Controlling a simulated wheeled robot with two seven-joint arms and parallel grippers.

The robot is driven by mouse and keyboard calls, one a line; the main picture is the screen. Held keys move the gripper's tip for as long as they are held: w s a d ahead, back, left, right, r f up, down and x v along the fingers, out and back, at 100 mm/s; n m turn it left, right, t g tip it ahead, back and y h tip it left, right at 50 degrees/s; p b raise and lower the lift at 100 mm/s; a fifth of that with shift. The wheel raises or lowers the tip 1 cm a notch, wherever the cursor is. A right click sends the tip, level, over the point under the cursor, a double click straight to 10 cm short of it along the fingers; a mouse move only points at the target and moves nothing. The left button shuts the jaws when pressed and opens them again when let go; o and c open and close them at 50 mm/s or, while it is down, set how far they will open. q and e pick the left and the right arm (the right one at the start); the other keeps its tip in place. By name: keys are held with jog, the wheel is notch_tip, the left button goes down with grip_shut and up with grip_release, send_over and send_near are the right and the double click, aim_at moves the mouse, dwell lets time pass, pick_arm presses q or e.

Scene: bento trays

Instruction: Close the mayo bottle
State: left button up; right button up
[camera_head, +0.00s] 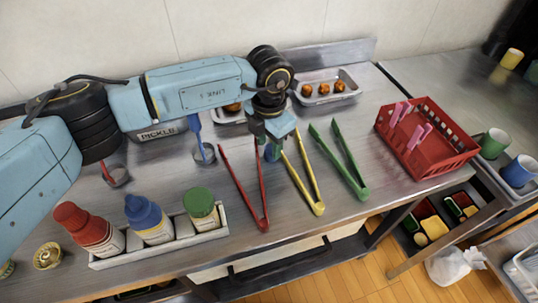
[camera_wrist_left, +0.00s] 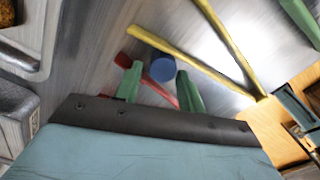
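A red-topped bottle (camera_head: 88,228), a blue-topped bottle (camera_head: 148,220) and a green-topped bottle (camera_head: 201,208) stand in a pale holder (camera_head: 158,249) at the counter's front. Their labels are too small to read, so I cannot tell which is mayo. My left gripper (camera_head: 271,150) points down between the red and yellow tongs, away from the bottles. A small blue round piece, cap-like, shows between its green fingers (camera_wrist_left: 163,69). A gap shows beside the piece, so the fingers look open around it. Whether it rests on the counter is unclear. My right gripper is not in view.
Red tongs (camera_head: 243,192), yellow tongs (camera_head: 302,181) and green tongs (camera_head: 341,163) lie around my gripper. A red basket (camera_head: 436,166) stands to the right. Food trays (camera_head: 325,99) are at the back. A brass-coloured round object (camera_head: 47,255) lies left of the holder.

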aim_at(270, 148)
pick_arm(q)
jog(key=shift+a+f, duration=0.15)
jog(key=shift+f, duration=0.5)
jog(key=shift+c, duration=0.2)
jog(key=shift+f, duration=0.1)
jog(key=c, duration=0.7)
jog(key=shift+o, duration=0.2)
notch_tip(270, 148, up, 10)
jog(key=shift+d+p, duration=0.2)
jog(key=shift+p, duration=0.2)
